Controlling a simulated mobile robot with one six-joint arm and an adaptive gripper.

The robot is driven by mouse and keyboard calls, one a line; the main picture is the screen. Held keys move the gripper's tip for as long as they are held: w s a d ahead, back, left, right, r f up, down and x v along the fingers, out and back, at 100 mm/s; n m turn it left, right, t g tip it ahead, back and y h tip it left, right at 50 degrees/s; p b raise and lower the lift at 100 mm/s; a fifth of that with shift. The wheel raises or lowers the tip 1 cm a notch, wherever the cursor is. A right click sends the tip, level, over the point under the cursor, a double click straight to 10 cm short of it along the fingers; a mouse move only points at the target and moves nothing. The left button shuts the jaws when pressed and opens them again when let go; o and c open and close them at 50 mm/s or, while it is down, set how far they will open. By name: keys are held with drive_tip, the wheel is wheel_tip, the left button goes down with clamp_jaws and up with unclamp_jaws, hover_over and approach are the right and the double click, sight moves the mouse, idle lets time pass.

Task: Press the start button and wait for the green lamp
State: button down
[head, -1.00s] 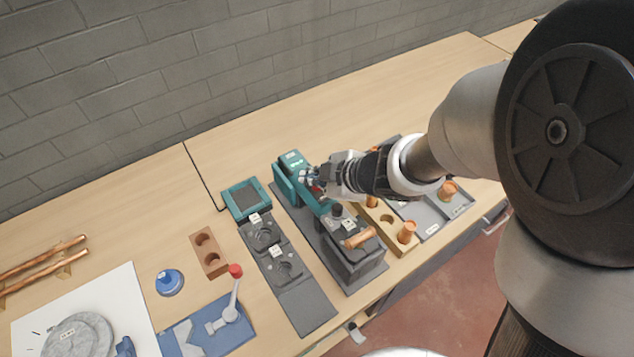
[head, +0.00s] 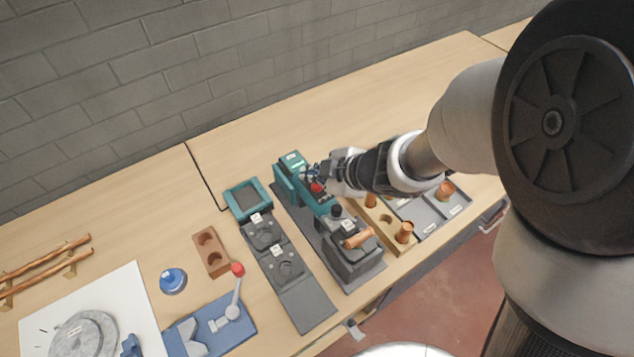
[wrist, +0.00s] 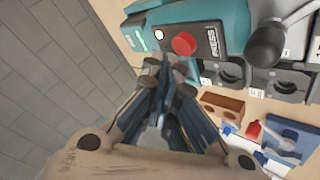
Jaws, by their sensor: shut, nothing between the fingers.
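The teal press unit (head: 289,180) stands on a dark base on the bench. The wrist view shows its side (wrist: 205,14) with a "PRESS" label. A round red button (wrist: 183,44) sits on it, also visible in the head view (head: 317,188). Beside the button is a small pale, lit round spot (wrist: 158,34) with a dark rim; I cannot tell whether it is a button or a lamp. A green-lit strip (wrist: 138,39) is left of it. My gripper (wrist: 165,75) is shut and empty, its tips just short of the panel and apart from the red button.
A copper piece (head: 357,238) lies on the grey fixture in front of the press. A wooden block (head: 388,226) with copper fittings and a grey tray (head: 440,211) are to the right. A teal-framed unit (head: 246,199) and a red-knobbed lever (head: 237,269) are left. Bench behind is clear.

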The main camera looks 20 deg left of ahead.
sight(315, 188)
drive_tip(key=shift+r+p, duration=2.55)
drive_tip(key=shift+p, duration=0.1)
drive_tip(key=shift+f, duration=0.1)
drive_tip(key=w+d+r+m+t+h+b, duration=0.15)
drive_tip(key=d+r+m+h, duration=0.3)
drive_tip(key=d, duration=0.55)
drive_tip(key=w+d+r+m+t+h, duration=0.1)
drive_tip(key=d+r+m+t+h, duration=0.2)
drive_tip(key=d+r+m, duration=0.55)
drive_tip(key=s+d+m+g+h+b, duration=0.1)
drive_tip(key=s+d+m+h, duration=0.15)
drive_tip(key=s+d, duration=0.6)
drive_tip(key=s+f+m+g+y, duration=0.2)
drive_tip(key=s+m, duration=0.3)
drive_tip(key=s, duration=0.8)
drive_tip(key=shift+d+m+g+b, duration=0.2)
drive_tip(key=shift+m+g+b, duration=0.2)
drive_tip(key=shift+g, duration=0.25)
